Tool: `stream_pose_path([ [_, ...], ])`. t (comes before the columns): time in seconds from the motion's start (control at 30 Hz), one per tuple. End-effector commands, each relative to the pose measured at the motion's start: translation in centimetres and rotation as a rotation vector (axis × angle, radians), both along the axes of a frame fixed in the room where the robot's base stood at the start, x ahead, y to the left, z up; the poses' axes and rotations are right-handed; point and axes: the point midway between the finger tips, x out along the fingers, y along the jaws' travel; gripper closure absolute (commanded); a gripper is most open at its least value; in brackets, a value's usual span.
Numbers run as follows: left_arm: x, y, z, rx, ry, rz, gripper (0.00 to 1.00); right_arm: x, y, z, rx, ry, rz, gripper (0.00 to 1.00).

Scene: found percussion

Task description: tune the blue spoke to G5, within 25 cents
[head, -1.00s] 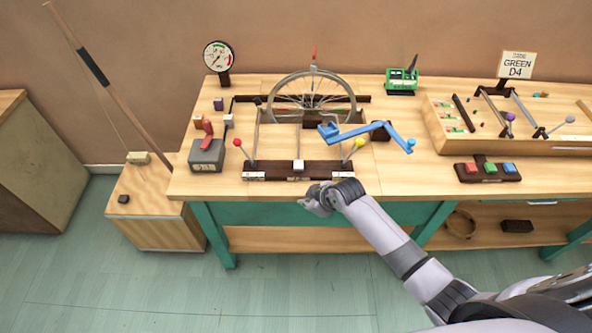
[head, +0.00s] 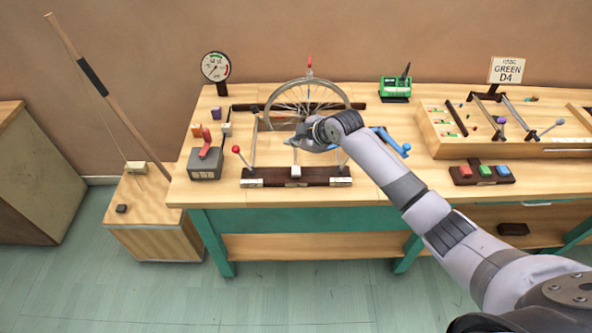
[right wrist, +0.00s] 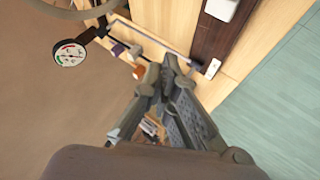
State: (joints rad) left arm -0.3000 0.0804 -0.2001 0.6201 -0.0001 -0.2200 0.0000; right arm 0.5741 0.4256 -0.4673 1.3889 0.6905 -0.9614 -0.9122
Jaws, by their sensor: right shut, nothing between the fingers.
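A spoked wheel (head: 308,84) stands upright at the back of the bench, with a red tip on top; a blue spoke cannot be picked out. My right gripper (head: 296,143) is shut and empty in front of the wheel, above a dark base bar (head: 266,174). In the right wrist view its fingers (right wrist: 168,66) are together with nothing between them. A blue crank (head: 403,149) is partly hidden behind my right arm. A green device (head: 396,87) stands at the back. A round dial (head: 215,67) stands back left and shows in the right wrist view (right wrist: 69,54). My left gripper is out of view.
A red-knobbed lever (head: 237,150) and a white block (head: 295,171) are at the bar. A grey box with a red handle (head: 206,160) stands left. The front bench edge is clear.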

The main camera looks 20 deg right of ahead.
Motion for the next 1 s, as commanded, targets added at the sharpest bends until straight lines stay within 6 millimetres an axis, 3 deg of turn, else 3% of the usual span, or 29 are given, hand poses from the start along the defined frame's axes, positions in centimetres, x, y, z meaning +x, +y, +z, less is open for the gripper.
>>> stream_pose_path([
  [0.27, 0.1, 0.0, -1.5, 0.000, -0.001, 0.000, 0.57, 0.0, 0.0, -1.6, 0.001, 0.001, 0.000, 1.00],
  [0.67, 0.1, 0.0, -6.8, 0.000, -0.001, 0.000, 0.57, -0.1, 0.0, -7.2, 0.001, 0.002, -0.001, 1.00],
  [1.0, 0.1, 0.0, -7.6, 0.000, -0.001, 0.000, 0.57, 0.0, 0.0, -8.9, 0.001, 0.000, -0.001, 1.00],
])
